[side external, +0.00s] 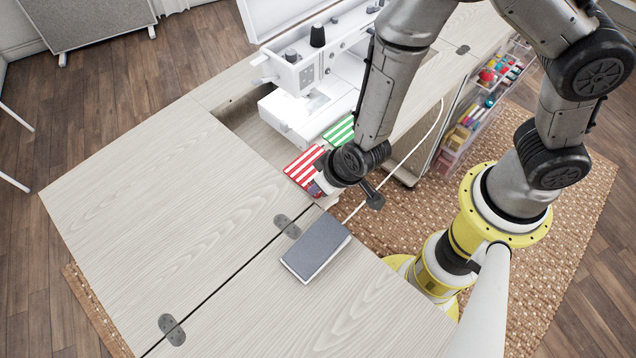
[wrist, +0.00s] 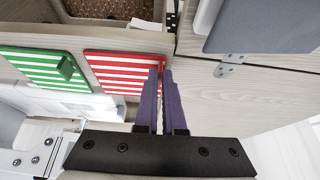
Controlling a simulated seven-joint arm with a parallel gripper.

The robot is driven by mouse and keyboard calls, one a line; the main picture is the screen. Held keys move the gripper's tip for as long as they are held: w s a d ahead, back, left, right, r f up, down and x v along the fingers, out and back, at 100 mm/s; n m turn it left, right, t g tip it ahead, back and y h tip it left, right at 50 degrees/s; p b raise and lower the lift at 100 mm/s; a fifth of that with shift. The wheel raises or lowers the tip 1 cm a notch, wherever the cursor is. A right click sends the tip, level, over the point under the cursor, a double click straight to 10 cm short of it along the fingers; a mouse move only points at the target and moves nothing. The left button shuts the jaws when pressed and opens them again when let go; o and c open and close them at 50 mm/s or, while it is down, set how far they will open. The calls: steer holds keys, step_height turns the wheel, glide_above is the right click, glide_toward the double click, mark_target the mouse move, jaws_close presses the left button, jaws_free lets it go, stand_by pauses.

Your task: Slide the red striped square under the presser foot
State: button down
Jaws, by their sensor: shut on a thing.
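The red striped square (side external: 304,168) lies at the edge of the cabinet opening in the side view, and it also shows in the wrist view (wrist: 122,72). My gripper (wrist: 166,80) is shut at the square's near edge, its purple fingers close together on that edge. In the side view my gripper (side external: 318,188) is partly hidden by my wrist. The presser foot is on the white sewing machine (side external: 300,75), beyond the square; the foot itself is too small to make out. A green striped square (side external: 341,131) lies beside the red one, also in the wrist view (wrist: 40,70).
A grey book-like box (side external: 316,250) lies on the wooden cabinet top (side external: 190,200), near a hinge. A white cord (side external: 408,155) runs beside my wrist. Shelves of coloured supplies (side external: 480,100) stand at the right. The left cabinet top is clear.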

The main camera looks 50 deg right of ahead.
stand_by(0.3)
steer(key=shift+r, duration=2.5)
steer(key=shift+a+n, duration=0.3)
steer(key=shift+w+a+y, duration=0.2)
steer(key=shift+w+y, duration=0.05)
steer(key=shift+y, duration=0.05)
steer(key=shift+n, duration=0.4)
steer(key=w+d, duration=0.4)
steer(key=shift+w+f, duration=0.1)
steer(key=shift+f, duration=0.1)
steer(key=shift+m, duration=0.6)
steer(key=w+d, duration=0.1)
steer(key=d, duration=0.1)
steer(key=w+d, duration=0.1)
steer(key=d, duration=0.2)
steer(key=w+d, duration=0.1)
steer(key=d, duration=0.1)
steer(key=shift+w+d+f, duration=0.1)
steer(key=shift+d, duration=0.1)
steer(key=shift+w+d+h, duration=0.15)
steer(key=shift+d+h, duration=0.25)
steer(key=shift+d, duration=0.1)
steer(key=shift+w+f, duration=1.3)
steer(key=shift+f, duration=0.15)
